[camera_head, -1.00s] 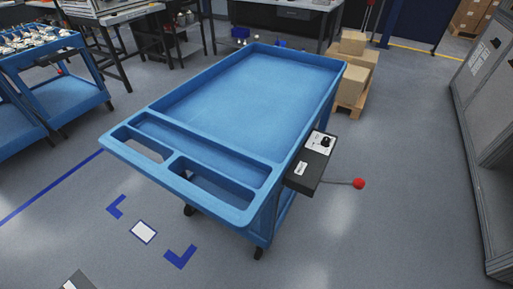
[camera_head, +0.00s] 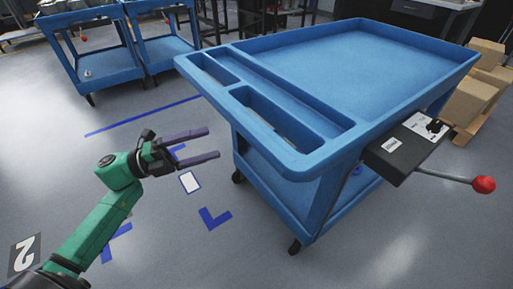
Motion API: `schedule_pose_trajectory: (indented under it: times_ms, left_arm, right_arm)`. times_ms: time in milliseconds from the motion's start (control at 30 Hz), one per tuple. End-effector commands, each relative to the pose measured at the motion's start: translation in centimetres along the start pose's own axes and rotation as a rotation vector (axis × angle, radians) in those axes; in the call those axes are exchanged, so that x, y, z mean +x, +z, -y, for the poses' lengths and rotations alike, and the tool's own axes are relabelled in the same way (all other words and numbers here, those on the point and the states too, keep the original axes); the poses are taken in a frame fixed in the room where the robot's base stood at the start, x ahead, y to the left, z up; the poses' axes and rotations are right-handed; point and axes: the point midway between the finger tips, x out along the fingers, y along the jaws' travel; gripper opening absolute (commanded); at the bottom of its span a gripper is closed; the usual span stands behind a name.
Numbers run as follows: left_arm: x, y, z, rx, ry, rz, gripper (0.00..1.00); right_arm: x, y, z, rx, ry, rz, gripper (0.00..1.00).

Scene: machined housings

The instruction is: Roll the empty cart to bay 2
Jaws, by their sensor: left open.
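The empty blue cart (camera_head: 365,70) stands upright on its casters, filling the centre and right of the view. Its near end has a rim with two slots and a long groove. A black box with a label (camera_head: 408,148) and a lever with a red knob (camera_head: 484,184) are on its right side. My left gripper (camera_head: 214,143) is open and empty, left of the cart's near end and apart from it. A floor plate with the number 2 (camera_head: 25,255) shows at the lower left. My right gripper is not in view.
Blue corner marks (camera_head: 215,218) and a white patch (camera_head: 189,182) are on the floor left of the cart. Two other blue carts (camera_head: 92,75) stand at the upper left. Cardboard boxes on a pallet (camera_head: 475,98) are at the right. Open floor lies in front.

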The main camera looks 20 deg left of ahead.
Motion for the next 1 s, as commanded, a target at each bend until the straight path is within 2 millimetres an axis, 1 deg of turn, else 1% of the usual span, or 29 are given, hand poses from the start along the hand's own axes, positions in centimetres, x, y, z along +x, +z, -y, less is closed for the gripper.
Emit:
schedule_pose_trajectory:
  times_ms: [33, 67, 167, 400, 533, 600, 700, 933, 967, 1000]
  left_arm:
    - [0.6, 0.0, 0.4, 0.001, -0.002, -0.001, 0.88]
    - [1.0, 0.1, 0.4, -0.001, -0.003, 0.000, 0.88]
    - [3.2, 0.1, 0.6, 0.001, -0.006, 0.000, 0.88]
    - [9.7, 0.2, 0.7, -0.003, -0.009, 0.004, 0.88]
    - [12.5, 0.3, 0.6, -0.005, -0.008, 0.007, 0.88]
    - [13.5, 0.3, 0.5, -0.006, -0.006, 0.008, 0.88]
    - [14.2, 0.3, 0.5, -0.007, -0.005, 0.007, 0.88]
    - [14.2, 0.3, 0.3, -0.007, -0.004, 0.008, 0.88]
    - [14.2, 0.3, 0.3, -0.008, -0.004, 0.008, 0.76]
    - [14.2, 0.3, 0.3, -0.008, -0.004, 0.008, 0.61]
  right_arm:
    - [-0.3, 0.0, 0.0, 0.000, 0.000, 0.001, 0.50]
    - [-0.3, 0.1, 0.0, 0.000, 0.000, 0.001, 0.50]
    - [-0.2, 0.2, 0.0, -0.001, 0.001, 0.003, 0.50]
    - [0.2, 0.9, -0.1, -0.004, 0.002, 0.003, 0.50]
    - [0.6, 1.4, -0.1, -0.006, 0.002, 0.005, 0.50]
    - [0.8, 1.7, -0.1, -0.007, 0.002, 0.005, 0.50]
    - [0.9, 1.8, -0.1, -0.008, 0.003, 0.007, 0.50]
    - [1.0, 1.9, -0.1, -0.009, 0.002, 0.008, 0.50]
    - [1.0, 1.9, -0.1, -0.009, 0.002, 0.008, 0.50]
    - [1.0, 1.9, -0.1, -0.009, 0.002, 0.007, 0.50]
